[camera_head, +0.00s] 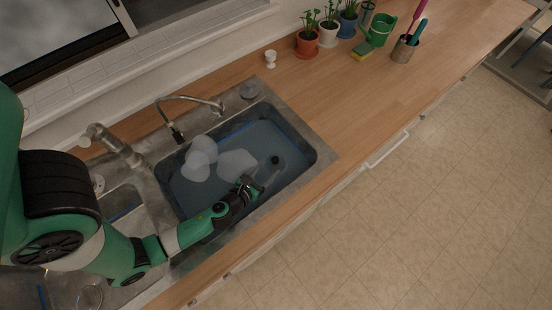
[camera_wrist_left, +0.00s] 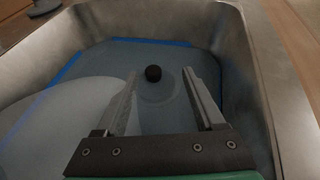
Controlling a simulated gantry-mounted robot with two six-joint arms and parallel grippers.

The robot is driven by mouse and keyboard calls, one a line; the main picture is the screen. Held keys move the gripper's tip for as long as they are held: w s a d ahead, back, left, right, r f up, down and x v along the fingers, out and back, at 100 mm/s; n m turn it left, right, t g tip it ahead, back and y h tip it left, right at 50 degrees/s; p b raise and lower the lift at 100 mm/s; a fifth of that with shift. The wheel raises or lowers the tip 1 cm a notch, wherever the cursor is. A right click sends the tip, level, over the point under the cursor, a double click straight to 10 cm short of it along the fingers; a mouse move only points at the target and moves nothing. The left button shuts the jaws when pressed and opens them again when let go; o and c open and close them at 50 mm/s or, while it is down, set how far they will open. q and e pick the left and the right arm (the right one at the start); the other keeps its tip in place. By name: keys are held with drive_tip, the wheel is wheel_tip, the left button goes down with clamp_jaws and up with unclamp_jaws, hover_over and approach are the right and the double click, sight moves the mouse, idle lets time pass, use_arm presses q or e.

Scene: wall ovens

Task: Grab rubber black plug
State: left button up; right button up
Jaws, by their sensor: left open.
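The rubber black plug (camera_head: 276,160) is a small dark round knob in the bottom of the water-filled sink basin (camera_head: 304,173). In the left wrist view the plug (camera_wrist_left: 153,73) shows between and beyond my two fingers, with a pale round drain area around its lower side. My left gripper (camera_head: 256,187) reaches into the basin from the left and is open and empty. Its fingers (camera_wrist_left: 166,100) point toward the plug, and the plug is apart from them. My right gripper is not in view.
Pale translucent plates (camera_head: 237,165) lie in the basin left of the plug. The faucet (camera_head: 190,98) arches at the basin's back edge. Potted plants (camera_head: 308,43), a green watering can (camera_head: 379,31) and a white egg cup (camera_head: 270,58) stand on the wooden counter (camera_head: 340,90).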

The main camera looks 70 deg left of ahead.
sight(280, 158)
use_arm(q)
drive_tip(key=shift+s+d+f, duration=0.15)
drive_tip(key=shift+s+f, duration=0.2)
drive_tip(key=shift+f, duration=0.45)
drive_tip(key=shift+a+r, duration=0.1)
drive_tip(key=shift+a, duration=0.15)
drive_tip(key=b+x, duration=0.1)
drive_tip(key=x, duration=0.5)
drive_tip(key=shift+w+a, duration=0.1)
drive_tip(key=shift+a, duration=0.1)
drive_tip(key=x, duration=0.1)
drive_tip(key=b+x, duration=0.1)
drive_tip(key=x, duration=0.2)
drive_tip(key=shift+a+f+b, duration=0.35)
drive_tip(key=shift+a, duration=0.1)
drive_tip(key=shift+w+a, duration=0.15)
drive_tip(key=shift+w, duration=0.05)
clamp_jaws()
